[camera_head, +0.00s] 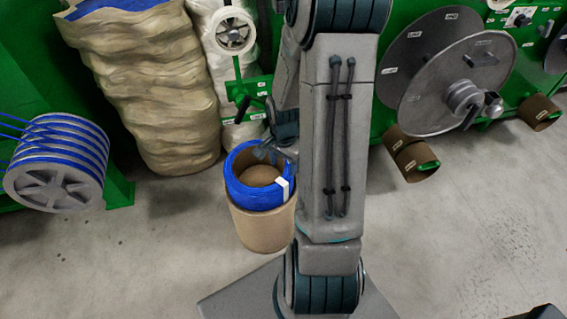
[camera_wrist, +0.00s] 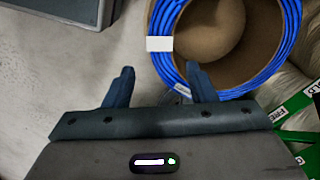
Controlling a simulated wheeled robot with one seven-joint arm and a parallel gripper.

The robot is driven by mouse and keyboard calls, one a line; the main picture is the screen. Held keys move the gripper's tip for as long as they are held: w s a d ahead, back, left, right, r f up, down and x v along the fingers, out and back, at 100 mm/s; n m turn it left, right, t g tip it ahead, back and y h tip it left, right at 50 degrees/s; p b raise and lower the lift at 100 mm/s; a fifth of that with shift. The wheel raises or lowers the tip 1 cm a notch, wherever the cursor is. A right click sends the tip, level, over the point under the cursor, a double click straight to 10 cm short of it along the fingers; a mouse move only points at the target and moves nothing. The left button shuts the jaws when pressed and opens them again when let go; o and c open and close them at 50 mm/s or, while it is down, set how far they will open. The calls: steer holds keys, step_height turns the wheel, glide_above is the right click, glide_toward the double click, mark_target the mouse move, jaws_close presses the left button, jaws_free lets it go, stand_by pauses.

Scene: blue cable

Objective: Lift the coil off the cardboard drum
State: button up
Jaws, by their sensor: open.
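The blue cable coil (camera_head: 236,187) sits at the top of the brown cardboard drum (camera_head: 262,230), with a white label on its edge. The wrist view shows the coil (camera_wrist: 291,42) as a ring at the upper right, around the drum's open top with a rounded tan surface inside. My gripper (camera_head: 270,151) is at the coil's far side in the head view, partly hidden by my arm. In the wrist view my gripper (camera_wrist: 160,70) is open. Its right finger overlaps the coil's near edge, and its left finger is outside the ring over the floor. I cannot tell whether it touches the coil.
A blue-wound spool (camera_head: 60,165) stands at the left. A tall wrapped stack (camera_head: 145,85) stands behind the drum. A large grey reel (camera_head: 450,85) and brown cardboard rolls (camera_head: 412,155) are at the right on green machinery.

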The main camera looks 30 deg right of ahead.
mark_target(284, 179)
step_height(284, 179, down, 10)
steer(key=b, duration=0.8)
steer(key=shift+f, duration=0.15)
jaws_close()
steer(key=shift+r+p, duration=0.75)
steer(key=shift+r, duration=0.4)
stand_by(1.4)
steer(key=shift+r+p, duration=2.25)
steer(key=shift+r, duration=0.45)
